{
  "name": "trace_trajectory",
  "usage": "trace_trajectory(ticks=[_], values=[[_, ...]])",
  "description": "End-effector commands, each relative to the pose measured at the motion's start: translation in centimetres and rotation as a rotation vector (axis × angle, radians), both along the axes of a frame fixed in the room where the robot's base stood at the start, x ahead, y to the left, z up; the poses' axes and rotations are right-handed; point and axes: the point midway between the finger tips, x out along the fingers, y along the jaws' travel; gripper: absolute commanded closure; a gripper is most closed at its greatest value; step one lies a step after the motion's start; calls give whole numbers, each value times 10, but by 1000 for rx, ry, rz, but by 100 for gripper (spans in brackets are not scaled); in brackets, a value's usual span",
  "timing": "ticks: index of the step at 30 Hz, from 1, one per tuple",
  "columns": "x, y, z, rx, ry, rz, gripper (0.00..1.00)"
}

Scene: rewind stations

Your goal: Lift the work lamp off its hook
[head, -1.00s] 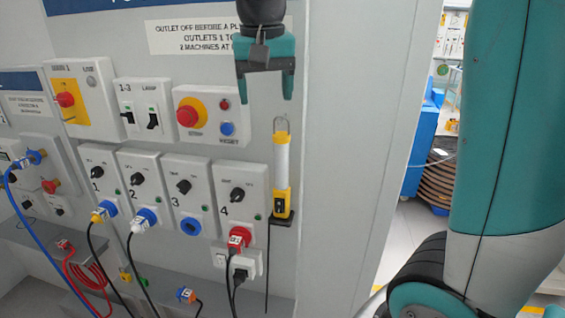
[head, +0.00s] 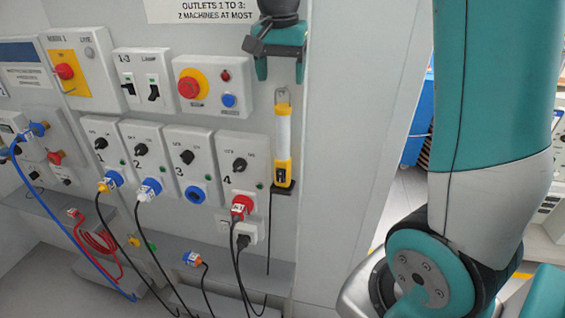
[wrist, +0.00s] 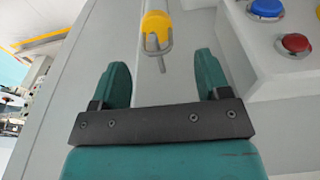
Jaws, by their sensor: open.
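The work lamp (head: 283,135) is a slim upright stick with a white tube, a yellow-and-black lower body and a metal loop on top. It hangs against the grey wall panel, right of outlet 4, with a black piece under its base. Its yellow end and metal hook (wrist: 156,28) show at the top of the wrist view. My gripper (head: 281,76) is open and empty, with its fingertips just above the lamp's top in the head view. In the wrist view the lamp end lies beyond the fingertips, roughly between them. The wall hook itself is not clear.
Outlet boxes with plugs and cables stand left of the lamp, outlet 4 (head: 238,165) being closest. A box with a red emergency button and a blue button (head: 228,100) is left of my gripper. The panel is bare right of the lamp. A ledge (head: 215,262) runs below.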

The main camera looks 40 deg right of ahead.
Motion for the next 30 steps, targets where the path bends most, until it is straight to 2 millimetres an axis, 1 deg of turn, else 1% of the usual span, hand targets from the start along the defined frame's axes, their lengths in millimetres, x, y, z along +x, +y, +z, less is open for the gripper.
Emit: trace_trajectory(ticks=[2, 6, 10, 13, 19, 28, 30], values=[[-1, -1, -6, 1, 4, -1, 30], [-4, -2, -26, 1, 7, -1, 30], [-2, -3, -44, 1, 5, -1, 30], [-1, -3, -51, 2, 3, 0, 30], [-1, -4, -52, 2, 1, 0, 30], [-1, -4, -51, 1, 1, 0, 99], [-1, -4, -51, 1, 1, 0, 100]])
